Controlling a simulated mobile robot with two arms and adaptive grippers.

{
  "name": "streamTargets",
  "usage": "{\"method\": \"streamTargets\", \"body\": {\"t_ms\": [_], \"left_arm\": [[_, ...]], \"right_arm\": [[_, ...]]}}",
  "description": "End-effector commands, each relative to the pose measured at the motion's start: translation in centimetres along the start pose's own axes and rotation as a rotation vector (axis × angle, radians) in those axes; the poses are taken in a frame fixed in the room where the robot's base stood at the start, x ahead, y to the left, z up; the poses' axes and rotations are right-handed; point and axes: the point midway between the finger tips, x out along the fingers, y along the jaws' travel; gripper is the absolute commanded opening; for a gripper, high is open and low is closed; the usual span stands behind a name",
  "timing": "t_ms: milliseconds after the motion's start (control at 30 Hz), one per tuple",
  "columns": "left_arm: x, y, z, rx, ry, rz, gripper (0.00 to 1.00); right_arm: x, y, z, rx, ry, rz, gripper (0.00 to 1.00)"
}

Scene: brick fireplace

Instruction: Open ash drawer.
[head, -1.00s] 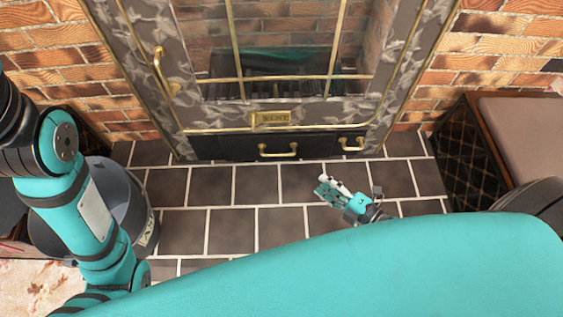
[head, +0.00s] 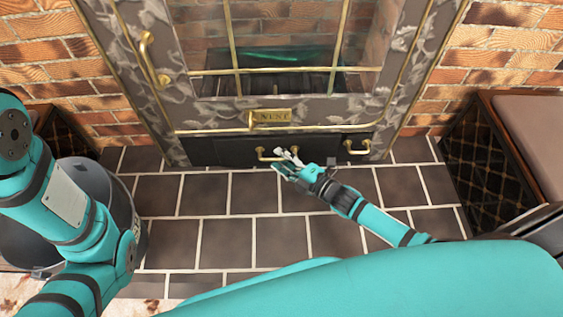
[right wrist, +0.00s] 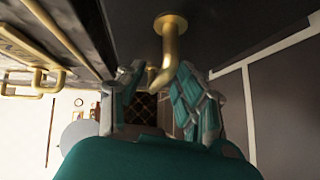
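The ash drawer (head: 222,152) is a dark panel low on the front of the fireplace, and it looks shut. Its brass handle (head: 264,155) is partly covered by my right gripper (head: 287,161) in the head view. In the right wrist view the brass handle (right wrist: 171,45) reaches down between the fingertips of my right gripper (right wrist: 158,82). The fingers are apart, with a gap beside the bar, so the gripper is open around it. I cannot tell whether they touch. My left arm shows at the left, but its gripper is out of frame.
A second brass handle (head: 356,147) is to the right on the same dark strip. Above are a brass vent plate (head: 271,116) and a glass door. A grey bucket (head: 128,212) stands at the left, a cushioned bench (head: 530,118) at the right. The tiled floor (head: 228,240) is clear.

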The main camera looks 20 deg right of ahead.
Motion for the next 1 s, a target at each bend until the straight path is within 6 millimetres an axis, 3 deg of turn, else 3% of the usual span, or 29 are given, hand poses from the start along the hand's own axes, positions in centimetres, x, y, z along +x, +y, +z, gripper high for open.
{"method": "streamTargets", "body": {"t_ms": [333,600,1000], "left_arm": [[-0.18,0.06,-0.08,0.0,0.001,0.001,0.4],[-0.19,0.07,-0.08,0.0,0.001,0.001,0.4],[-0.19,0.06,-0.06,0.0,0.0,0.001,0.4]], "right_arm": [[0.43,0.03,-0.04,0.001,0.0,0.0,0.34],[0.42,0.03,-0.03,0.001,0.0,0.0,0.0],[0.43,0.13,-0.02,0.002,0.001,0.002,0.0]]}}
